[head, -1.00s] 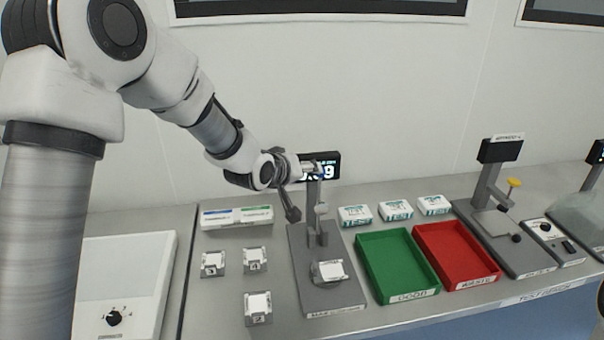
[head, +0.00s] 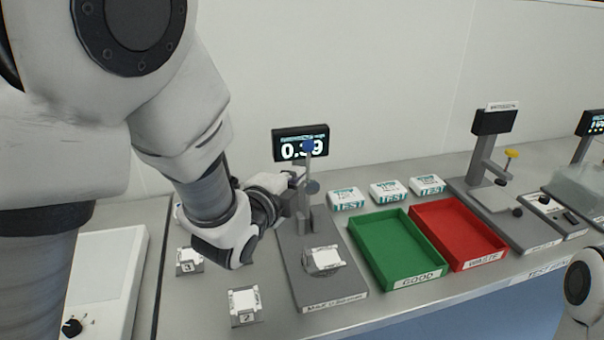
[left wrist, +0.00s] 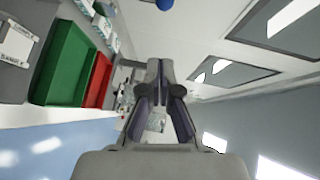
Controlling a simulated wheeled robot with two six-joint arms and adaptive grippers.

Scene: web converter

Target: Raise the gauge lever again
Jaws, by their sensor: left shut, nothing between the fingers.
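The gauge stands on a grey base plate (head: 341,300) with an upright post and a black display (head: 283,149) behind reading about 0.39. Its lever has a blue ball knob (head: 308,146), which shows in front of the display, on top of a thin stem. The knob also shows at the top edge of the left wrist view (left wrist: 165,4). My left gripper (head: 287,203) is just left of the post, below the knob, and apart from the knob. It is shut and empty; its fingers (left wrist: 158,88) show in the left wrist view. A white-topped sample block (head: 323,260) sits on the base plate. My right gripper is out of view.
A green GOOD tray (head: 408,279) and a red WASTE tray (head: 474,261) lie right of the gauge. Several TEST packs (head: 387,191) lie behind them. Blocks (head: 243,304) stand to the left. Another grey device (head: 507,213) stands farther right.

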